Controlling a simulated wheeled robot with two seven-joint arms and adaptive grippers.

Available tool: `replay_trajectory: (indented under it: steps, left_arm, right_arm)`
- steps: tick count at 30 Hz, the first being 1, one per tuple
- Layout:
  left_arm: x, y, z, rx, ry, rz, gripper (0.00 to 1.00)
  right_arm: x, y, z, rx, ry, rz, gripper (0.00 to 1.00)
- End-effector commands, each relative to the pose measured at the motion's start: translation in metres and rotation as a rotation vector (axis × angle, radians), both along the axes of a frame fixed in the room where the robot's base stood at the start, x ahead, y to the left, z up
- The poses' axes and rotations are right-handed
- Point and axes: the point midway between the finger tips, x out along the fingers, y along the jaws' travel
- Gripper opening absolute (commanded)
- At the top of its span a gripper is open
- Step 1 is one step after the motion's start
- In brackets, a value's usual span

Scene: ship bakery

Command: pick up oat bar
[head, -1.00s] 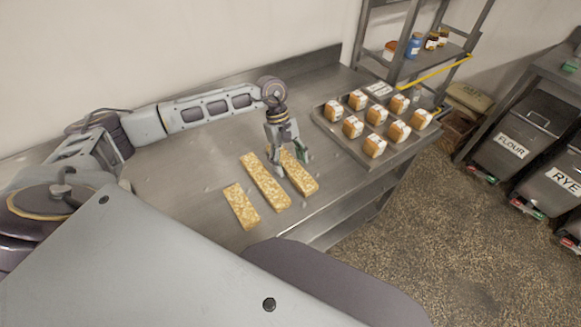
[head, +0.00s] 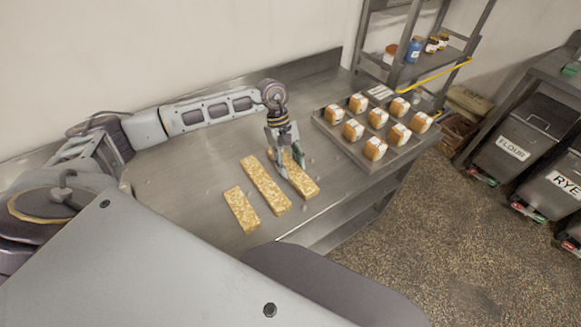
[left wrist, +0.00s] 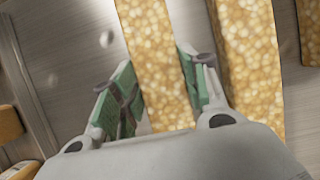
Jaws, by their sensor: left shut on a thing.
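Three long golden oat bars lie side by side on the steel table. My left gripper (head: 292,170) is shut on the right-hand oat bar (head: 304,187), with a finger on each long side. In the left wrist view this bar (left wrist: 155,45) runs between the green-padded fingers (left wrist: 160,78). I cannot tell whether it is clear of the table. The middle oat bar (head: 265,185) lies close to its left, and the shorter-looking left oat bar (head: 241,209) lies apart. My right gripper is not in view.
A metal tray (head: 347,153) of several small wrapped loaves stands on the table's right end. A shelf rack (head: 430,57) stands behind it. The steel table (head: 190,170) is bare left of the bars. Flour and rye bins (head: 512,150) stand at right.

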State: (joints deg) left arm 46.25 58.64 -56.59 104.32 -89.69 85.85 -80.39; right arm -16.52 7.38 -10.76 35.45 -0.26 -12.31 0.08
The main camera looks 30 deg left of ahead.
Motion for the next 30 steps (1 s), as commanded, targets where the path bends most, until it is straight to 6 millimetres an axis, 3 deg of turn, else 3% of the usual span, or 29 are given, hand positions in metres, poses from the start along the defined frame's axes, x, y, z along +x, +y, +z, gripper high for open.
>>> replay_trajectory:
  steps: [8,14,21,30]
  left_arm:
    - [0.001,0.000,0.014,-0.001,-0.002,0.000,0.15]
    - [0.001,0.000,0.038,-0.001,-0.004,-0.001,0.15]
    - [0.001,0.000,0.074,-0.002,-0.003,0.000,0.15]
    - [0.000,0.000,0.099,0.000,-0.002,0.001,0.15]
  right_arm:
    - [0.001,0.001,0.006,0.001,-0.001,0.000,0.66]
    - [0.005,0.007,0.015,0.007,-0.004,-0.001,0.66]
    - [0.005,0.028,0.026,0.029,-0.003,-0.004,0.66]
    - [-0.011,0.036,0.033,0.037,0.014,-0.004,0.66]
